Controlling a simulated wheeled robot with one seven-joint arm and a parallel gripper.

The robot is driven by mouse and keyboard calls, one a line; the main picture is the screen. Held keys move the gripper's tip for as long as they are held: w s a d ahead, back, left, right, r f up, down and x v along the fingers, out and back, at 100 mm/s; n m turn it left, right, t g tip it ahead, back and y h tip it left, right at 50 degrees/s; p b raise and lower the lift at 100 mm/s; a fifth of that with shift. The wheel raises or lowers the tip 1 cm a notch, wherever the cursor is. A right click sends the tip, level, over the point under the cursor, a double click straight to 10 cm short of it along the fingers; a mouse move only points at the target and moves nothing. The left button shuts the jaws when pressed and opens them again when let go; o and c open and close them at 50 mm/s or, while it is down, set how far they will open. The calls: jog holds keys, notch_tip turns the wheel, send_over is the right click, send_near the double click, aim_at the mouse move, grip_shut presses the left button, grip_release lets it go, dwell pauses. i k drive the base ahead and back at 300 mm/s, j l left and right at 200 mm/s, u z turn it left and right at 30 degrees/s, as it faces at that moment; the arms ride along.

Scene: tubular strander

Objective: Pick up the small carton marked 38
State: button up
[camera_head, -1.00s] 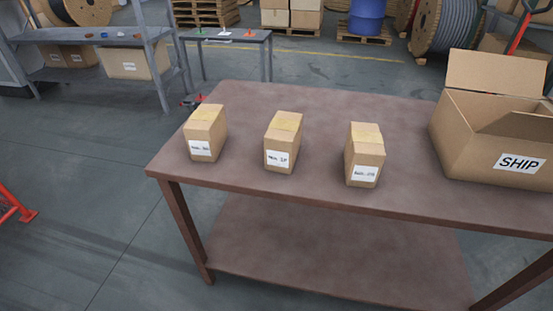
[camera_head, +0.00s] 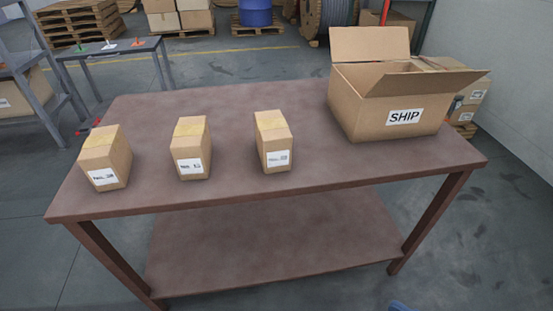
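Three small tan cartons stand upright in a row on the brown table (camera_head: 240,100), each with a white label on its front. The left carton (camera_head: 112,155) has a small, blurred label that looks like No. 38, though I cannot be sure. The label of the middle carton (camera_head: 190,147) and that of the right carton (camera_head: 271,139) are too small to read surely. The cartons are apart from each other, with clear table between them. My gripper is not in view.
A large open box marked SHIP (camera_head: 365,110) stands on the table at the right. A small grey table (camera_head: 110,50) and shelving are behind at the left. A lower shelf (camera_head: 270,240) spans under the table. Floor at the front left is clear.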

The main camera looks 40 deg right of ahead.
aim_at(106, 157)
jog(key=i+j+u, duration=0.2)
jog(key=u, duration=0.15)
jog(key=i+u, duration=0.7)
jog(key=i+j, duration=0.05)
